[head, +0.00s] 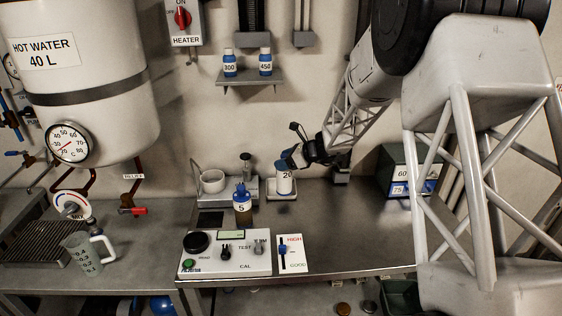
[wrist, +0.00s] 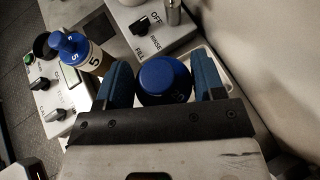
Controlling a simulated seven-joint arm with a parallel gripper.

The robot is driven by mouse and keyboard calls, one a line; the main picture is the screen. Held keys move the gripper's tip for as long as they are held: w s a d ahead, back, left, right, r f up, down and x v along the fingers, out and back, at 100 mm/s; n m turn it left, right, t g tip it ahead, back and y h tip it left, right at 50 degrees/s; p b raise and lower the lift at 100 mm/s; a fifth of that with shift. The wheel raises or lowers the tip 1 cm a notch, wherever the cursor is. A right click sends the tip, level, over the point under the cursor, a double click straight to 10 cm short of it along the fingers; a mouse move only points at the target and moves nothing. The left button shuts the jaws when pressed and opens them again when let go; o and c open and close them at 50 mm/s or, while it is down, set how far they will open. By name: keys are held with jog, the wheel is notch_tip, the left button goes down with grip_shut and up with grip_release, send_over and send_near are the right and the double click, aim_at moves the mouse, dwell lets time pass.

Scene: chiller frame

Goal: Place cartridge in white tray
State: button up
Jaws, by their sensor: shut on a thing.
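The cartridge is a white cylinder marked 20 (head: 284,184) with a blue cap, upright in the head view. Its round blue cap (wrist: 165,79) fills the space between my fingers in the wrist view. My gripper (head: 287,162) is shut on the cartridge near its top, with one blue finger (wrist: 117,84) on each side. The white tray (head: 270,194) is a shallow square directly under the cartridge, against the back wall. Its rim also shows behind the right finger in the wrist view (wrist: 229,74). I cannot tell whether the cartridge's base touches the tray floor.
A blue-capped bottle marked 5 (head: 242,206) stands just left and in front. A rinse unit with a white cup (head: 213,182) is left of the tray. A control panel (head: 226,255) sits at the bench front.

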jog(key=w, duration=0.6)
jog(key=shift+w+a+f, duration=0.15)
jog(key=shift+a+f, duration=0.15)
jog(key=shift+a, duration=0.1)
jog(key=shift+f, duration=1.9)
jog(key=o, duration=1.4)
